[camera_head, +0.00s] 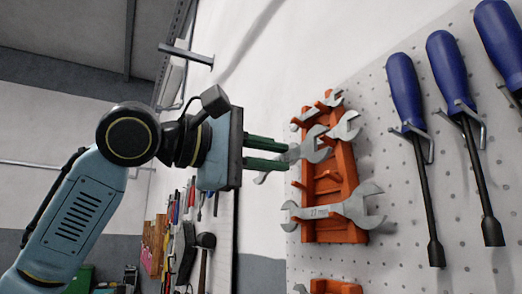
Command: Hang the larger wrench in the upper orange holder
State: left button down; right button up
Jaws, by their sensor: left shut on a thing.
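My left gripper (287,154) reaches in from the left and its green fingers are shut on a grey wrench (315,148). The wrench's open jaw points right, just in front of the upper orange holder (325,236) on the pegboard; its other end sticks out lower left of the fingers. Whether the wrench touches the holder, I cannot tell. A large wrench marked 27 (372,203) lies across the holder's lower hooks. Smaller wrench heads (345,126) show near the holder's top. An empty orange hook (328,176) sits between them. My right gripper is not in view.
Several blue-handled screwdrivers (405,92) hang on the pegboard (390,240) to the right. Part of another orange holder (335,287) shows at the bottom edge. More tools (206,240) hang on a far wall panel. A metal bracket (186,54) juts from the wall above.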

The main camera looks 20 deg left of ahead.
aim_at(285, 160)
pick_arm(q)
jog(key=shift+w+d, duration=0.35)
jog(key=shift+w, duration=0.05)
jog(key=shift+w+d+f, duration=0.1)
jog(key=shift+w+d, duration=0.2)
jog(key=shift+w, duration=0.15)
jog(key=shift+w+d+p, duration=0.35)
jog(key=shift+w+d, duration=0.1)
jog(key=shift+w, duration=0.1)
jog(key=shift+w+d, duration=0.3)
jog(key=shift+w, duration=0.15)
jog(key=shift+w+d+f, duration=0.65)
jog(key=shift+w+f, duration=0.1)
jog(key=shift+w, duration=0.05)
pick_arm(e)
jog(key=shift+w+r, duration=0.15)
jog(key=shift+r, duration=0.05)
